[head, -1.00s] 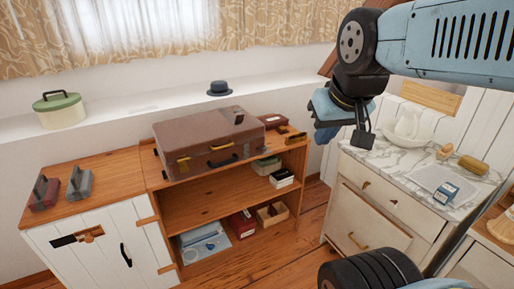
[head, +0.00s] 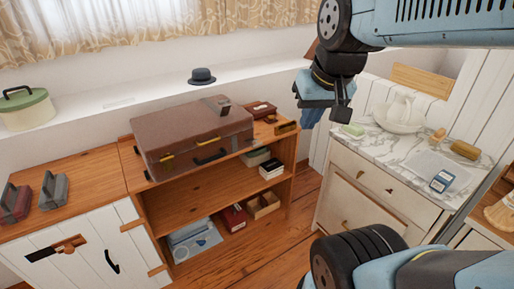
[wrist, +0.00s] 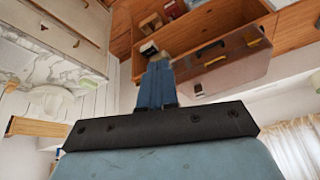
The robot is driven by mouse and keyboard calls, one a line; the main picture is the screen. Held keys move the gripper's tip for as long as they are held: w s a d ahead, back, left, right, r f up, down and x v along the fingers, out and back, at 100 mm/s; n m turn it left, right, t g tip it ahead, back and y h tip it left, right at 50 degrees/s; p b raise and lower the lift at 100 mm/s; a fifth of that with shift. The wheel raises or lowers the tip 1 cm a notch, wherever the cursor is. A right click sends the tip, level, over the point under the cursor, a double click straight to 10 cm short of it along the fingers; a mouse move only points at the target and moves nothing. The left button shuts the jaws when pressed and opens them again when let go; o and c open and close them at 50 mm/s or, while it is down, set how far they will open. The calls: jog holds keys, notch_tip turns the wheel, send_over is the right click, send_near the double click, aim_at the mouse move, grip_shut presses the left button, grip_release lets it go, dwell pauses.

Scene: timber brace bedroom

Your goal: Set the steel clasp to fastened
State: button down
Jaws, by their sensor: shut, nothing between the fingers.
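A brown suitcase (head: 165,133) lies closed on top of the wooden shelf unit. A small grey metal piece (head: 217,104) at its far right top looks like the steel clasp; whether it is fastened is too small to tell. The suitcase front has a black handle (head: 210,157) and brass-coloured fittings (head: 167,161). My gripper (head: 311,118) hangs in the air to the right of the suitcase, apart from it. In the wrist view my gripper (wrist: 158,68) has its blue fingers together and empty, with the suitcase (wrist: 225,72) beyond.
A marble-topped washstand (head: 405,150) with a white basin and jug stands at right. A dark hat (head: 202,75) sits on the ledge behind the suitcase. Two iron-like objects (head: 53,187) stand on the left cabinet. Wooden floor (head: 262,240) shows between shelf unit and washstand.

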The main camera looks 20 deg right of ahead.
jog(key=w+a+f+m+g+y, duration=0.35)
jog(key=w+f+m+y, duration=0.45)
jog(key=f, duration=0.3)
jog(key=w+a+f+m+g+y, duration=0.2)
jog(key=w+f+m+g+y, duration=0.2)
jog(key=w+f+m+y, duration=0.5)
jog(key=w+d+f+m+t+h, duration=0.2)
jog(key=d+f+m+t+h, duration=0.1)
jog(key=f+m+t, duration=0.4)
jog(key=w+d+f+m+t+h, duration=0.3)
jog(key=f+m+t, duration=0.4)
jog(key=m, duration=0.7)
jog(key=w+d+f+m+t+h, duration=0.2)
jog(key=d+f+m+t, duration=0.3)
jog(key=f+m+t, duration=0.3)
jog(key=shift+w+m+t+h, duration=0.25)
jog(key=shift+m+t+h, duration=0.45)
jog(key=shift+m+t, duration=0.8)
jog(key=shift+r, duration=0.1)
jog(key=x, duration=1.4)
jog(key=shift+a, duration=0.1)
